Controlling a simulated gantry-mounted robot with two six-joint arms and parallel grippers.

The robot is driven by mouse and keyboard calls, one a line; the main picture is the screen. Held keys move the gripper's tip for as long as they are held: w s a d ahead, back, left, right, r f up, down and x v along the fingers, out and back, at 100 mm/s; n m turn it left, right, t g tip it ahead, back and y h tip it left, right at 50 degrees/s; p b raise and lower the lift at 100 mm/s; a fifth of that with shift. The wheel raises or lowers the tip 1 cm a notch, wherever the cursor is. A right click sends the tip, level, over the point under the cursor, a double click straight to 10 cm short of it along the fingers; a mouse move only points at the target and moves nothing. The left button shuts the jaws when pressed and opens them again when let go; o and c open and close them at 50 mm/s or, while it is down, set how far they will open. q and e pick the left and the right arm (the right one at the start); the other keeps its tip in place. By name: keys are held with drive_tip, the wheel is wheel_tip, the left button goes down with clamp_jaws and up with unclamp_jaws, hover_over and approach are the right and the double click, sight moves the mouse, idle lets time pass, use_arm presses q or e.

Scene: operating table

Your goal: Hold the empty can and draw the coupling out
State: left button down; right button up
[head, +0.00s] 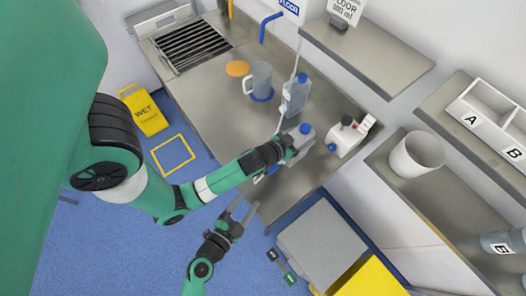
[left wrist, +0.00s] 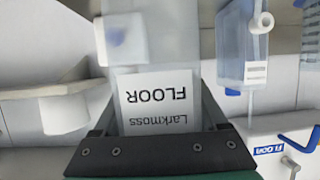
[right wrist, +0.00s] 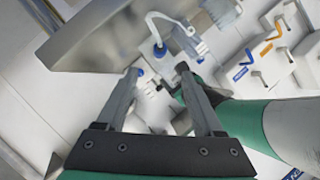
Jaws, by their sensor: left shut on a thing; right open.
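My left gripper (head: 288,150) is shut on a pale can with a blue cap (head: 303,131), above the counter's front edge. In the left wrist view the held can (left wrist: 160,105) fills the jaws, its label reading "Larkmoss FLOOR" upside down. A second, bluish can (head: 296,92) stands behind it on the counter. A white fitting with a thin tube (left wrist: 262,22) shows beside that can in the left wrist view; I cannot tell whether it is the coupling or what it sits in. My right gripper (head: 238,212) is open and empty, below and left of the held can.
A grey jug (head: 260,78) and an orange disc (head: 238,68) stand on the counter (head: 215,95). A white device (head: 348,136) is right of the held can. A white bin (head: 416,154) and a grey-lidded box (head: 320,243) are further right.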

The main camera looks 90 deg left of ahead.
sight(266, 174)
drive_tip(key=shift+s+d, duration=0.1)
drive_tip(key=shift+s, duration=0.15)
drive_tip(key=x, duration=1.2)
clamp_jaws()
idle(0.6)
unclamp_jaws()
